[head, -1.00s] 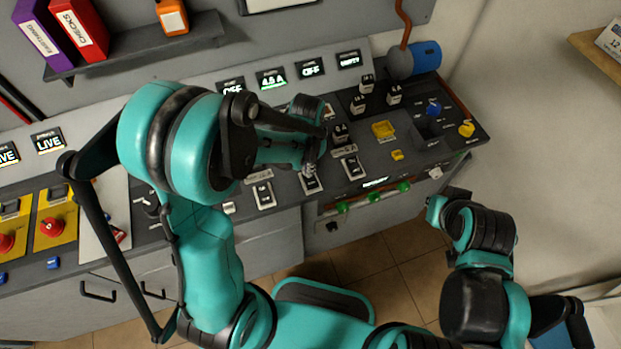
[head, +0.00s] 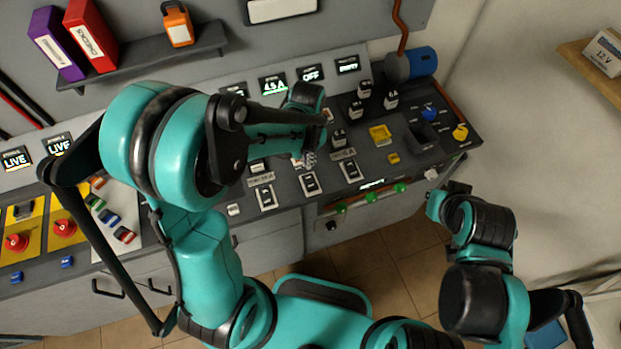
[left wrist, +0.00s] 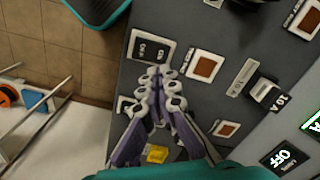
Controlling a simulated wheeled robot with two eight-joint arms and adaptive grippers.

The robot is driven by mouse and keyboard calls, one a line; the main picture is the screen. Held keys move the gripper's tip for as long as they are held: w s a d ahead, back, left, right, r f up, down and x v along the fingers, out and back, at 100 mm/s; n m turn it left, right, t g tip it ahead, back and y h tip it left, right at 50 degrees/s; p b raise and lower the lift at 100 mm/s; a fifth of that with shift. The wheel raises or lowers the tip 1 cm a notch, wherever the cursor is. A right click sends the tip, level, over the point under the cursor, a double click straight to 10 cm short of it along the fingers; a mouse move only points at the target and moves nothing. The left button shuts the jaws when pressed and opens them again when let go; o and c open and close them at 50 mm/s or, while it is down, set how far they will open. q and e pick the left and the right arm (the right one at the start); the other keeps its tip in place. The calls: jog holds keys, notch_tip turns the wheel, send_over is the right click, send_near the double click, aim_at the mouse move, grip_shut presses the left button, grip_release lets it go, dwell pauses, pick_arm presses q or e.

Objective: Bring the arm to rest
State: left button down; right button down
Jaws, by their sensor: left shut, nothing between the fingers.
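My left arm (head: 201,245) comes in from the left of the head view and bends over the sloped control desk. Its gripper (head: 309,160) is small and partly hidden there, over the middle of the desk among the switch plates. In the left wrist view the left gripper (left wrist: 161,76) is shut, its fingertips together with nothing between them. They are over the dark desk top (left wrist: 190,30), beside a white-framed switch plate (left wrist: 150,48). Whether they touch the desk I cannot tell. My right arm (head: 487,225) is folded at the right, apart from the desk; its fingers are not clear.
Black-topped blocks (head: 391,99), a yellow holder (head: 380,134) and a blue knob (head: 429,113) stand on the desk's right part. Red buttons on yellow plates (head: 64,229) are at left. A shelf (head: 150,52) with binders hangs above. Tiled floor (head: 365,270) is free in front.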

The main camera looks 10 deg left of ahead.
dwell(0.5)
pick_arm(q)
jog(key=s+a+r+n+t+b, duration=0.4)
jog(key=s+r+n+t+b, duration=0.1)
jog(key=s, duration=0.5)
jog(key=shift+s+a+r+t+b, duration=0.15)
jog(key=shift+a+r+t+b, duration=0.2)
jog(key=shift+r+t+b, duration=0.6)
jog(key=shift+f, duration=0.15)
